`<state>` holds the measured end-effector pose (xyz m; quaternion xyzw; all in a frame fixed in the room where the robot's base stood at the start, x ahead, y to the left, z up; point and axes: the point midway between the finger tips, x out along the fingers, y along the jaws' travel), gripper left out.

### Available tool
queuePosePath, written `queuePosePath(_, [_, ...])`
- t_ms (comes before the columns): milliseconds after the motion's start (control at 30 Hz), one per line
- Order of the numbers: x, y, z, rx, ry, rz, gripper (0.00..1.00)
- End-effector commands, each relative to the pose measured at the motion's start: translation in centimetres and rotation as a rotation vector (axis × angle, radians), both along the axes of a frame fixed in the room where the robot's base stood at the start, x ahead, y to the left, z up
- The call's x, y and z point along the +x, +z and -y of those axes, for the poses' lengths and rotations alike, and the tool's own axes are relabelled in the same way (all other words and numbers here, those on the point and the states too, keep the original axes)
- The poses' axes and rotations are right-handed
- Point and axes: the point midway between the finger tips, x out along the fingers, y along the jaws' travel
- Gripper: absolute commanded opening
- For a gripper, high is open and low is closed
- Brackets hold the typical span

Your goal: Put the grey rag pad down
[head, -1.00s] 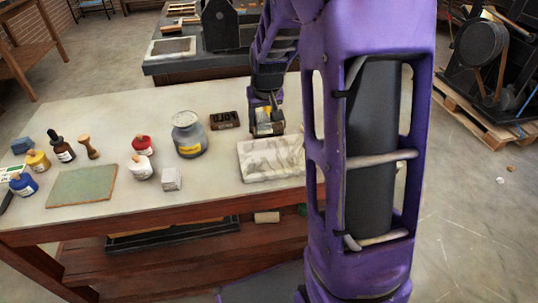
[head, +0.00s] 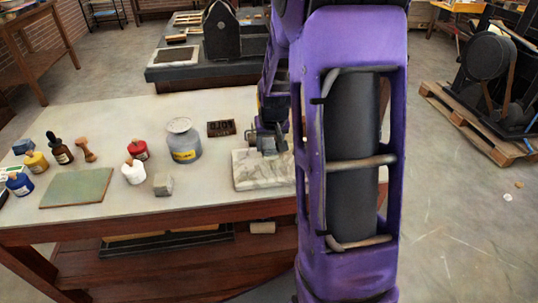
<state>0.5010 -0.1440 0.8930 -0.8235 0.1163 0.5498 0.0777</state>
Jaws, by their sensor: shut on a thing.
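My gripper (head: 267,143) is low over the back right part of the white marble slab (head: 248,180) on the table. It is shut on the grey rag pad, of which little can be made out; the fingers and dark wrist parts cover most of it. I cannot tell whether the pad touches the slab. My purple arm hides the slab's right end and the table right of it.
On the table (head: 120,215) stand a grey jar (head: 182,142), a dark lettered block (head: 221,128), a small grey block (head: 163,184), a green mat (head: 76,188) and several small bottles.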

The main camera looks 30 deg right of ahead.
Motion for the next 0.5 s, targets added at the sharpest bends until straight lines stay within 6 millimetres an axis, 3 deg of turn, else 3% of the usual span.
queuePosePath(233, [-0.1,-3.4,0.0,0.001,0.000,-0.003,0.05])
queuePosePath(500, [0.0,-3.5,0.0,0.000,0.000,0.000,0.05])
